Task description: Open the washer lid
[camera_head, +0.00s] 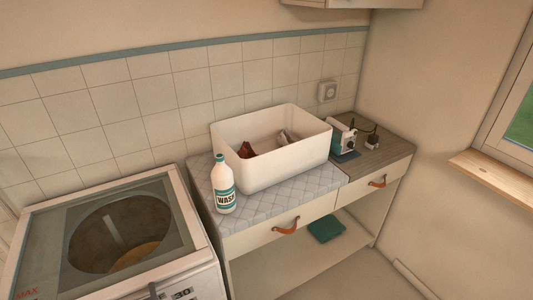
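The washer (190,283) stands at the lower left, cut off by the bottom of the view. Its lid (50,226) lies flat on top, a dark see-through panel in a pale frame, and looks closed. The round drum opening (118,232) shows through it, with a brownish bottom. A small dark piece sticks up at the washer's front edge near a "30" mark; I cannot tell what it is. Neither of my grippers can be made out in the view.
A counter (265,215) right of the washer holds a white WASH bottle (223,186) and a white bin (287,165) with clothes. A small appliance (343,138) stands farther right. Drawers have leather pulls (286,228). A folded green cloth (326,229) lies on the shelf below.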

